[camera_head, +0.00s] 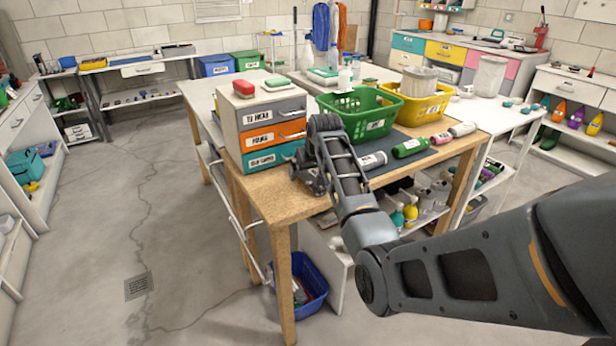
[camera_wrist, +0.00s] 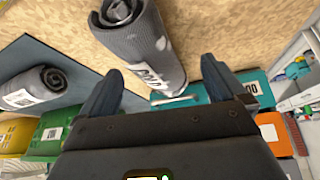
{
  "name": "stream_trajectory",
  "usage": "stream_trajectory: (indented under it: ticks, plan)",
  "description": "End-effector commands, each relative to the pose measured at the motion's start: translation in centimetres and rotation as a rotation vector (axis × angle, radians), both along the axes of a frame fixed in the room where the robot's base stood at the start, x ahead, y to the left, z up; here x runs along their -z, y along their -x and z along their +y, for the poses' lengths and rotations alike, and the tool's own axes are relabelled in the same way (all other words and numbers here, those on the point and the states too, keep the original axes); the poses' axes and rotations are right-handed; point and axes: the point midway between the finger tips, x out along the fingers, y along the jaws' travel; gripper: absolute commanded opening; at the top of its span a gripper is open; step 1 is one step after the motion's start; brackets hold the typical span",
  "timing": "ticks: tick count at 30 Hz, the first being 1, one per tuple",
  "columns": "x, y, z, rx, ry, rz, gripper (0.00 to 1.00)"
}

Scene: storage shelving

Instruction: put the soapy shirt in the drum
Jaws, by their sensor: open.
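I cannot identify a soapy shirt or a drum by sight. A grey rolled cloth (camera_wrist: 140,38) with a white label lies on the wooden top in the wrist view, its near end reaching between my fingers; I cannot tell if they touch it. My gripper (camera_wrist: 162,68) is open, a finger toward each side of this roll. In the head view my gripper (camera_head: 316,184) is low over the table's front edge and hides the roll. A second grey roll (camera_wrist: 35,88) lies on the dark mat; it also shows in the head view (camera_head: 373,160).
A green roll (camera_head: 410,148) and a pink roll (camera_head: 440,138) lie farther right. Behind them stand a green basket (camera_head: 362,126) and a yellow basket (camera_head: 424,112). A drawer stack (camera_head: 262,134) stands close left of my gripper. A blue bin (camera_head: 314,284) sits below.

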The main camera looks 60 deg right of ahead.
Motion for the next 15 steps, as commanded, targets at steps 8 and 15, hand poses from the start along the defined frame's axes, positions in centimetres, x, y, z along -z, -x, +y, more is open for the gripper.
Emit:
stream_trajectory:
  ticks: [8, 15]
  plan:
    - [1.46, -0.52, -0.51, 0.0, 0.0, 0.0, 0.97]
    - [1.43, -0.51, -0.5, 0.0, 0.0, 0.0, 0.88]
